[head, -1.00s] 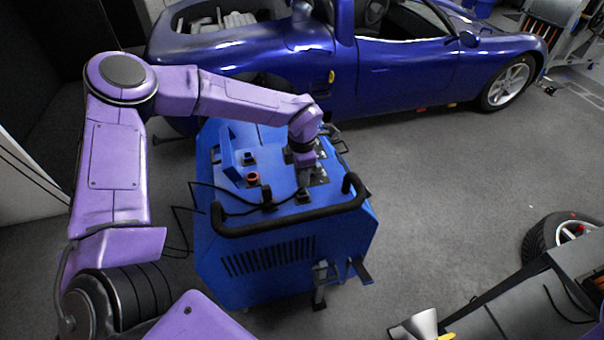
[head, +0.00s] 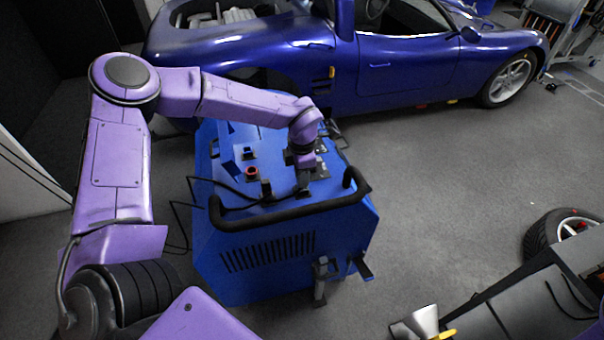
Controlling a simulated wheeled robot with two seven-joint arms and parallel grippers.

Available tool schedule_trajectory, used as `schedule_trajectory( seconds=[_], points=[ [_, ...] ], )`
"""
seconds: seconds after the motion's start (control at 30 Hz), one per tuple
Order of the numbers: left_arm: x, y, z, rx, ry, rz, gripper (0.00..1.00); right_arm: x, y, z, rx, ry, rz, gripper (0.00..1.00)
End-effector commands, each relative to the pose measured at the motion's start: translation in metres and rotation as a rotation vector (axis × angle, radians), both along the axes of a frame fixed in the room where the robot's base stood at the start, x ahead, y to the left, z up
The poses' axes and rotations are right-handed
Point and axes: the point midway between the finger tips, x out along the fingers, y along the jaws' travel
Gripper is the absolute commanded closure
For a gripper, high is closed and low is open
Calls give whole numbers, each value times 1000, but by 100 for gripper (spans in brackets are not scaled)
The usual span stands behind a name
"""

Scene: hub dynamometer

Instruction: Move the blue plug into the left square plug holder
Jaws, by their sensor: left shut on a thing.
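The blue machine (head: 275,225) stands in the middle of the head view. My left gripper (head: 303,184) points down at its top panel, toward the right side. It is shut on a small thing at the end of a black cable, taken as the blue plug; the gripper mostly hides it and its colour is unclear. Small dark square fittings sit on the panel, one (head: 267,189) left of the gripper. I cannot tell which is the left square plug holder, nor whether the plug touches the panel.
A black handle bar (head: 290,215) runs along the machine's front edge, close to the gripper. A red-ringed knob (head: 252,172) and a black cable (head: 228,190) are to the left. A blue car (head: 400,65) stands behind. Grey floor (head: 440,190) is free at right.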

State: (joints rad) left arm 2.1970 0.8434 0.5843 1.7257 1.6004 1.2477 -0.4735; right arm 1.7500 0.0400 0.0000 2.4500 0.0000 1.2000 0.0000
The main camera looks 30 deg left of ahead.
Motion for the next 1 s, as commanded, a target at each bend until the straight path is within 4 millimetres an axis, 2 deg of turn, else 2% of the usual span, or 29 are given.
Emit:
schedule_trajectory(
  seconds=[0.17,0.2,0.27,0.53,0.63,1.0],
  points=[
    [0,0,0,0,0,0,100,0,0,0,0,0,0,57],
    [0,0,0,0,0,0,62,0,0,0,0,0,0,57],
    [0,0,0,0,0,0,45,0,0,0,0,0,0,57],
    [0,0,0,0,-1,0,45,0,0,0,0,0,0,57],
    [1,0,9,0,-4,1,45,0,0,-2,0,0,0,57],
    [1,0,89,0,-4,1,45,0,0,-13,0,0,0,57]
  ],
)
